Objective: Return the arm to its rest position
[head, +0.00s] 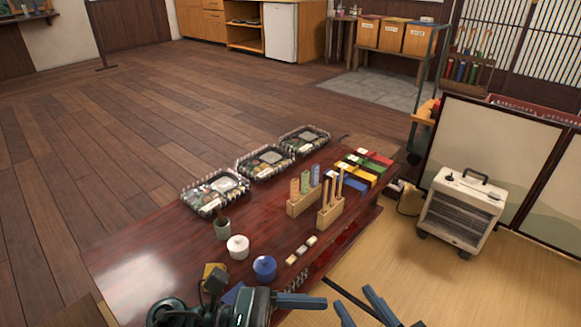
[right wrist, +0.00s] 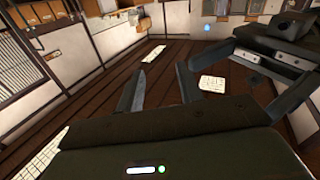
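My right gripper (head: 351,296) shows at the bottom of the head view, beyond the table's near edge and over the tatami side. Its two blue-grey fingers stand apart with nothing between them. In the right wrist view the right gripper (right wrist: 160,67) also has a clear gap between its fingers. My left gripper (head: 310,301) lies left of it, over the table's near corner, with its dark body at the bottom edge. Its fingers point right and overlap in view, so their opening is unclear. No held object shows in either gripper.
The low lacquered table (head: 120,260) bears lunch trays (head: 214,190), a cup (head: 222,229), a white lidded pot (head: 238,247), a blue pot (head: 264,267) and wooden stands (head: 303,203). A heater (head: 460,213) stands right on the tatami (head: 440,285). Open wooden floor (head: 130,130) lies left.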

